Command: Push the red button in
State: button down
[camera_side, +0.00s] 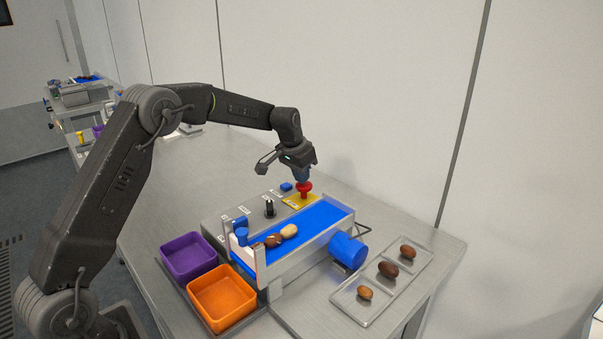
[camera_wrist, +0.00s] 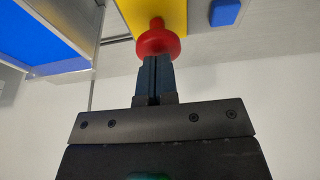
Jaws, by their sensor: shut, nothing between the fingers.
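The red button (camera_side: 304,187) is a mushroom-shaped knob on a yellow plate (camera_side: 291,204) at the back end of the grey control panel. My gripper (camera_side: 303,179) is shut and empty, pointing down right above the button. In the wrist view the red button (camera_wrist: 158,40) stands just beyond the closed blue fingertips (camera_wrist: 153,60). The tips overlap its edge in the picture and look very close to its face; I cannot tell if they touch. The button's face is partly hidden by the fingers.
A blue conveyor belt (camera_side: 318,224) with several dates runs beside the panel. A black knob (camera_side: 269,208) and a blue button (camera_side: 286,187) are nearby. Purple (camera_side: 187,257) and orange (camera_side: 222,298) bins stand in front. A clear tray (camera_side: 385,310) of dates lies right.

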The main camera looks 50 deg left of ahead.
jog(key=shift+s+f, duration=0.1)
jog(key=shift+f, duration=1.2)
notch_tip(320, 180, up, 6)
jog(key=shift+f, duration=0.2)
jog(key=v, duration=0.9)
jog(key=shift+r, duration=0.4)
